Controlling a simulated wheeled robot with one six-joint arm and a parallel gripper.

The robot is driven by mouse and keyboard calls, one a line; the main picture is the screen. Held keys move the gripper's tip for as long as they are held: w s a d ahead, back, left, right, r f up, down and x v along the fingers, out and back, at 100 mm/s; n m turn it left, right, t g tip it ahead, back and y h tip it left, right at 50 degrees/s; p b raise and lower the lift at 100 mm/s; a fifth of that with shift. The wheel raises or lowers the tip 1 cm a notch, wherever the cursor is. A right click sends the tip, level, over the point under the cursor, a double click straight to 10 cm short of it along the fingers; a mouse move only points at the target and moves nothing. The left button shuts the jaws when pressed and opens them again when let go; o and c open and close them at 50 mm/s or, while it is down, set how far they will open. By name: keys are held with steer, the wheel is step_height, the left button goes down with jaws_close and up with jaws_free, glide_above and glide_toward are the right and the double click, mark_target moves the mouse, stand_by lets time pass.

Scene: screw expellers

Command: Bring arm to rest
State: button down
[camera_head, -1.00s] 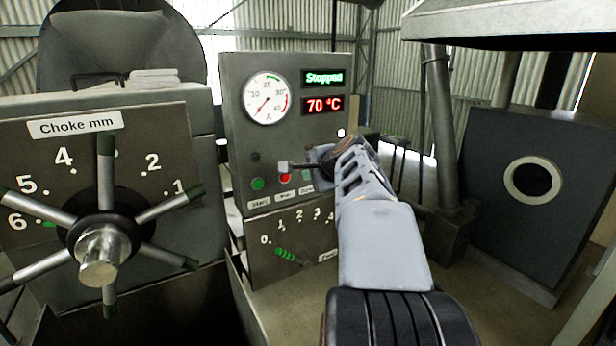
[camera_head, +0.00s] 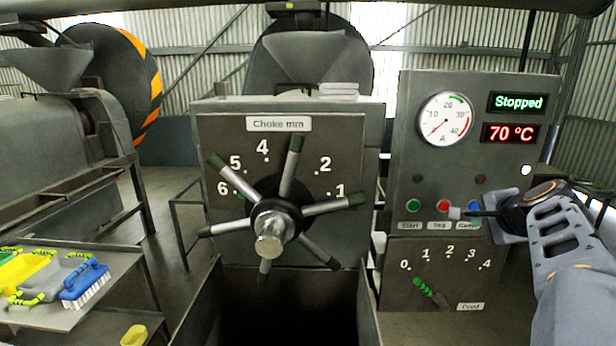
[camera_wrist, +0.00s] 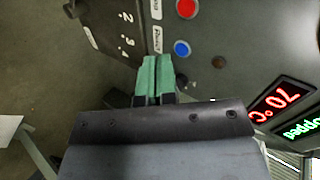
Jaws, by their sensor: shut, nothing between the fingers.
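My gripper (camera_head: 455,213) is shut and empty, at the right in the head view. There the blue button (camera_wrist: 182,48) is just beyond the tips, and the red button (camera_wrist: 186,8) is farther up. I cannot tell how wide the gap to the panel is. My forearm fills the lower right of the head view.
The panel shows "Stopped" (camera_head: 518,102) and "70 °C" (camera_head: 510,133). A spoked choke wheel (camera_head: 270,235) projects at the centre. A feed lever (camera_head: 425,290) sits below the buttons. At the left, a metal table (camera_head: 60,318) holds brushes (camera_head: 85,285) and scoops.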

steer(key=s+a+f+n+g+y, duration=0.1)
steer(key=s+a+f+n+g, duration=0.45)
steer(key=a+f+n, duration=0.55)
steer(key=s+a+f+n, duration=0.3)
steer(key=s+a+f, duration=0.1)
steer(key=a, duration=0.3)
steer(key=s+a+f+n+g, duration=0.1)
steer(key=s+a+f+n, duration=0.2)
steer(key=a, duration=0.3)
steer(key=shift+s+a+f+n+y, duration=0.3)
steer(key=shift+s+a+f+n, duration=0.1)
steer(key=shift+s, duration=0.5)
steer(key=shift+d, duration=0.1)
